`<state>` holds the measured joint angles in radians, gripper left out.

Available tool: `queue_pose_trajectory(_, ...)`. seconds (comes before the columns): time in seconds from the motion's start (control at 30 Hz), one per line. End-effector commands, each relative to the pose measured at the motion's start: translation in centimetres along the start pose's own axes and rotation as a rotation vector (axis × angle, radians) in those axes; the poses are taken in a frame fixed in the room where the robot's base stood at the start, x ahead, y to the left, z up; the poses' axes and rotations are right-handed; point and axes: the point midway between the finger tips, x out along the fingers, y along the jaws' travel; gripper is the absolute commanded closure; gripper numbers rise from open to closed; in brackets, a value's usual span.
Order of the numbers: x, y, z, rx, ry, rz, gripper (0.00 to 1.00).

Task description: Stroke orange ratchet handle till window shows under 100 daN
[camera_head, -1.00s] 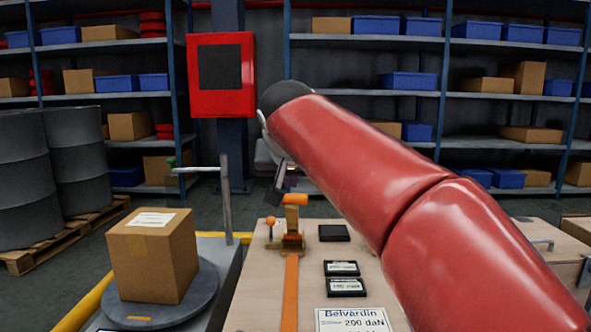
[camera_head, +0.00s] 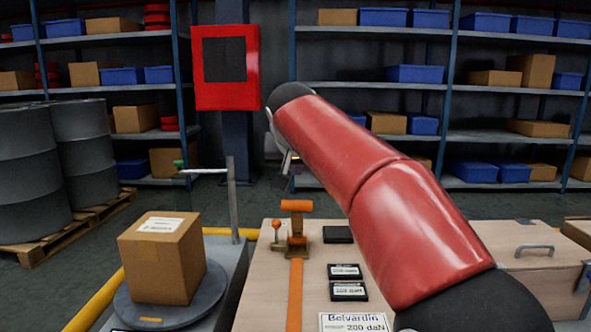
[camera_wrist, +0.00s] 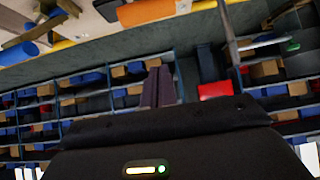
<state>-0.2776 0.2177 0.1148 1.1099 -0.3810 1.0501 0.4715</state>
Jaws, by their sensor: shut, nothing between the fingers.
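The orange ratchet handle (camera_head: 297,206) stands up from the brass-coloured ratchet body (camera_head: 297,246) on the wooden crate lid, with its grip across the top. An orange strap (camera_head: 295,292) runs from the ratchet toward me. A small lever with an orange knob (camera_head: 277,224) is beside it on the left. My gripper (camera_head: 289,166) is above and beyond the handle, apart from it, partly hidden by my red arm. In the wrist view my gripper's fingers (camera_wrist: 158,88) are together and empty; the orange handle (camera_wrist: 145,12) is at the top edge. Small black panels (camera_head: 345,271) (camera_head: 348,291) show tiny text, uncertain to read.
A white label reading Belvardin 200 daN (camera_head: 353,322) lies at the crate's near edge. A cardboard box (camera_head: 160,262) stands on a round grey plate at left, near a grey post (camera_head: 232,200). A red wall box (camera_head: 226,68) and shelves stand behind.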

Motion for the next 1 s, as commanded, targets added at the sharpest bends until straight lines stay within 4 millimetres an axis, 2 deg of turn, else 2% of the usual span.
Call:
queue_pose_trajectory(0.03,1.3,0.0,0.1,0.0,-0.005,0.002,1.0)
queue_pose_trajectory(0.3,7.1,0.0,0.1,0.0,-0.004,0.001,1.0)
queue_pose_trajectory(0.43,6.3,0.0,2.0,-0.002,0.0,-0.001,1.0)
queue_pose_trajectory(0.6,5.7,0.0,3.4,-0.002,0.0,0.0,1.0)
queue_pose_trajectory(1.0,5.5,0.0,3.8,0.0,0.0,-0.001,1.0)
